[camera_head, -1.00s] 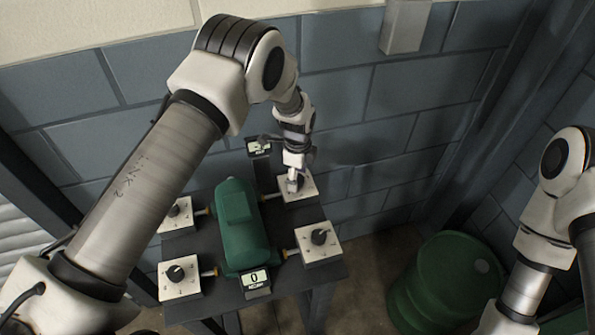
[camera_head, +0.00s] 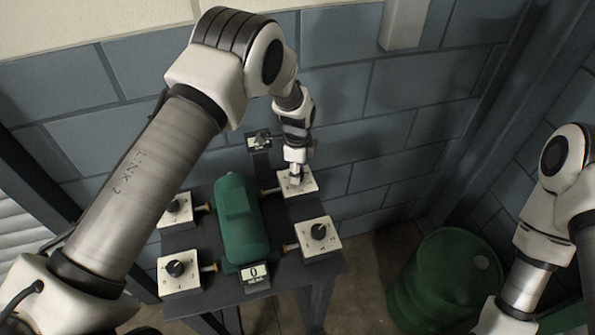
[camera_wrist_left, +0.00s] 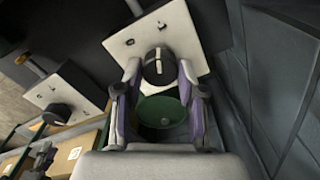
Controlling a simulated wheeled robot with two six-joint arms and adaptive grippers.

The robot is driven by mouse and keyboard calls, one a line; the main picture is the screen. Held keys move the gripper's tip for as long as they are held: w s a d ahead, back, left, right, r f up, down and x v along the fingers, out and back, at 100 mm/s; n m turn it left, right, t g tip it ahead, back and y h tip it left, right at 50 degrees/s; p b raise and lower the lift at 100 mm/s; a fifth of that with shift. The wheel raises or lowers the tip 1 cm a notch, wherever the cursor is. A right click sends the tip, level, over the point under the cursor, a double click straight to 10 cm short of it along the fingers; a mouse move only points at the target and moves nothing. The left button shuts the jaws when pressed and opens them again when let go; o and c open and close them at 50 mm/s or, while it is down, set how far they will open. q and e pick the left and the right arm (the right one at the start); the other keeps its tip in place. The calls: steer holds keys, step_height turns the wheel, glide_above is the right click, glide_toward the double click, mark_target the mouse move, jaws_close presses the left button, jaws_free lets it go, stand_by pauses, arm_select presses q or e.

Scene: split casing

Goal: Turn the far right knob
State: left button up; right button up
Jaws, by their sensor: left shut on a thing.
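The far right knob sits on a white dial plate (camera_head: 309,187) at the back right of the dark table. My left gripper (camera_head: 296,176) points down onto it and covers most of the knob in the head view. In the left wrist view the black knob (camera_wrist_left: 158,66) lies between the two fingers of my left gripper (camera_wrist_left: 158,88), which are shut on it. The white plate (camera_wrist_left: 183,28) shows behind it. My right gripper is out of the head view; only part of my right arm shows at the right edge.
A green casing (camera_head: 241,225) lies in the middle of the table. Other knobs stand at near right (camera_head: 318,231), near left (camera_head: 176,268) and far left (camera_head: 173,207). A display reading 0 (camera_head: 254,274) is at the front. A green barrel (camera_head: 445,280) stands right of the table.

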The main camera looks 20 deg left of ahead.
arm_select(q)
steer(key=n, duration=0.1)
steer(key=n+b, duration=0.1)
steer(key=n, duration=0.1)
steer(key=n+b, duration=0.1)
steer(key=n, duration=0.1)
steer(key=shift+s+f, duration=0.15)
steer(key=shift+f, duration=0.2)
steer(key=n+b, duration=0.1)
steer(key=n, duration=0.4)
steer(key=shift+n+b, duration=0.3)
steer(key=shift+b, duration=0.05)
steer(key=n+b, duration=0.1)
steer(key=n, duration=0.4)
steer(key=shift+n, duration=0.3)
steer(key=n+b, duration=0.1)
steer(key=n, duration=1)
steer(key=shift+n+b, duration=0.3)
steer(key=shift+b, duration=0.05)
steer(key=n, duration=0.6)
steer(key=shift+b, duration=0.3)
steer(key=n, duration=0.6)
steer(key=shift+n, duration=0.4)
steer(key=n+b, duration=0.1)
steer(key=n, duration=0.4)
steer(key=shift+r+n, duration=0.1)
steer(key=shift+n, duration=0.3)
